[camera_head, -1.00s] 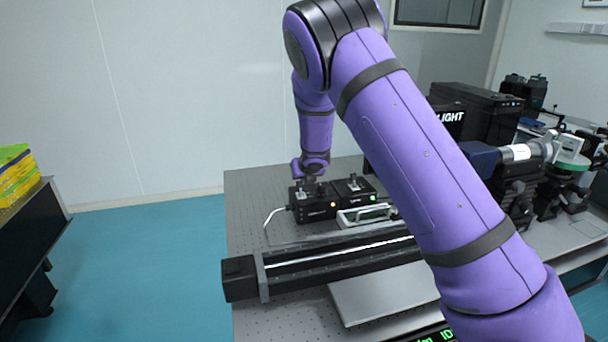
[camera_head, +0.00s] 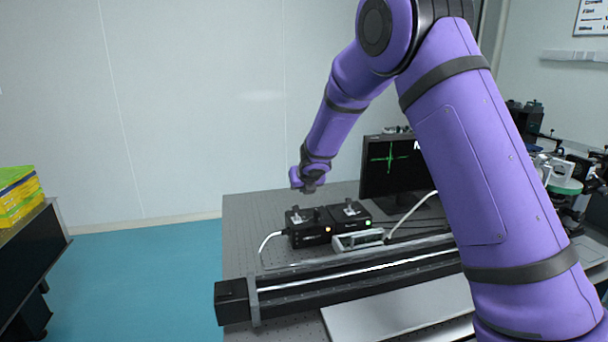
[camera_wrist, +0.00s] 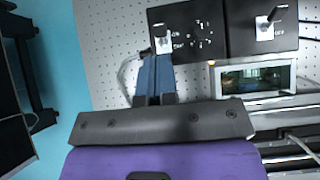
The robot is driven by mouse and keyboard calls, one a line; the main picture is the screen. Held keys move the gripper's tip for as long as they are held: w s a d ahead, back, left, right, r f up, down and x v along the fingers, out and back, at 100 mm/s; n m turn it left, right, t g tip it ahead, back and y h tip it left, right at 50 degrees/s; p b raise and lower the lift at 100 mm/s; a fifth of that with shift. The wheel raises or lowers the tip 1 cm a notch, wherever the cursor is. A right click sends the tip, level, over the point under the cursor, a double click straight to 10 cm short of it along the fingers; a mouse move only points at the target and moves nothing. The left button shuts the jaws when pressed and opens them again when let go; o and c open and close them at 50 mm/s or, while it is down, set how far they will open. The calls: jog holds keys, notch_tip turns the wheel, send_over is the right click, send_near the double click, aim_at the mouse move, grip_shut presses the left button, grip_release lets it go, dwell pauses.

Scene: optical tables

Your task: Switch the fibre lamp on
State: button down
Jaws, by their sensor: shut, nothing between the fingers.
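Two black boxes stand side by side at the back of the optical table. The left box (camera_head: 310,237) shows an amber light, and the right box (camera_head: 352,219) shows a green light. I cannot read which is the fibre lamp. In the wrist view the left box (camera_wrist: 198,50) has a small toggle on a white plate (camera_wrist: 162,40); the right box (camera_wrist: 290,42) has a dark lever on its plate (camera_wrist: 265,30). My gripper (camera_head: 308,188) is above the left box, apart from it. Its blue fingers (camera_wrist: 155,58) are shut and empty, tips near the left toggle in the picture.
A small instrument with a display (camera_wrist: 252,79) lies in front of the boxes. A long black rail (camera_head: 360,268) crosses the table (camera_head: 245,205). A monitor (camera_head: 385,175) with a green cross stands behind to the right. A white cable (camera_head: 268,240) runs beside the left box.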

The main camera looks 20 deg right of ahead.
jog(key=shift+s+r, duration=0.2)
jog(key=shift+r, duration=0.55)
jog(key=shift+s+r, duration=0.2)
jog(key=shift+r, duration=0.5)
jog(key=shift+s+r, duration=0.2)
jog(key=shift+r, duration=0.55)
jog(key=s+d+r+m+h, duration=0.1)
jog(key=s+d+r+m, duration=0.2)
jog(key=s+r+m, duration=0.3)
jog(key=s+d+r+m+g+h, duration=0.1)
jog(key=s+d+r+m, duration=0.25)
jog(key=s+m, duration=0.35)
jog(key=s+d+r+m+h, duration=0.1)
jog(key=s+d+r+m, duration=0.1)
jog(key=s+r+m, duration=0.5)
jog(key=s+f+m+g+y, duration=0.2)
jog(key=s+m, duration=1.4)
jog(key=s, duration=1.3)
jog(key=shift+a+f+y, duration=0.2)
jog(key=shift+y, duration=0.3)
